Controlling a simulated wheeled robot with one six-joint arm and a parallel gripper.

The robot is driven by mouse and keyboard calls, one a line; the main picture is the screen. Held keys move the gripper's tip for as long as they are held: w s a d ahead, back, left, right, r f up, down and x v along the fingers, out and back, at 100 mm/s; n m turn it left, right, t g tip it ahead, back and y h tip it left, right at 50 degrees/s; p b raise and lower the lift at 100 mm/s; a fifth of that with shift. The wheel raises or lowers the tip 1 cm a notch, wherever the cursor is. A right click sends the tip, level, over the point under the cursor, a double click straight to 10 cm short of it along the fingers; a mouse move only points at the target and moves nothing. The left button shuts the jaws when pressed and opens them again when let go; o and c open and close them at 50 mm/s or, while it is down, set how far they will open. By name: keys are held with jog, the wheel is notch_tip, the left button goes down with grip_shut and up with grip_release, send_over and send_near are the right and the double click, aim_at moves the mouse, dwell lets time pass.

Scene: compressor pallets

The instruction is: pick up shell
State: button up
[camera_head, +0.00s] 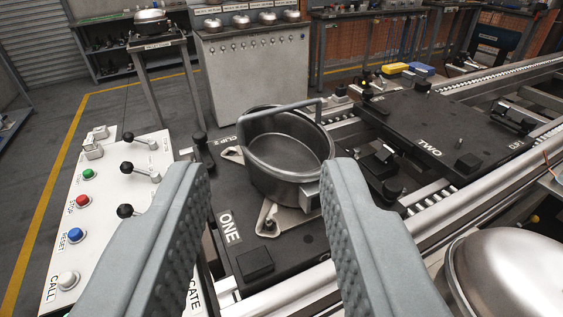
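An open, round metal shell (262,185) stands upright on the black pallet marked ONE (205,190), near the middle of the view. A grey tube or handle arches over its far rim, and a small box-like fitting sits low on its near right side. The shell rests in a light metal bracket. My gripper (268,178) is open and empty, with its two grey, dimpled fingers pointing at the shell, one to each side of it in the picture. The fingertips look nearer to the camera than the shell; I cannot tell the gap.
A shiny metal dome (512,272) is cut off at the lower right. A white control panel (105,215) with levers and coloured buttons lies left. The black pallet TWO (440,135) sits on the rail conveyor at right. A cabinet (255,75) with small domes stands behind.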

jog(key=w+d+r+m+g, duration=0.1)
jog(key=w+m+g, duration=0.2)
jog(key=w, duration=0.4)
jog(key=w+d+r+m+g, duration=0.15)
jog(key=w+m+g, duration=0.25)
jog(key=w, duration=0.4)
jog(key=m+g+y, duration=0.1)
jog(key=m+g, duration=0.5)
jog(key=g, duration=0.1)
send_near(281, 107)
jog(key=x, duration=0.7)
jog(key=shift+d+f, duration=0.1)
jog(key=shift+d, duration=0.2)
jog(key=shift+a+x, duration=0.15)
jog(key=shift+x, duration=1.15)
jog(key=shift+a+x, duration=0.15)
jog(key=shift+x, duration=1.2)
grip_shut()
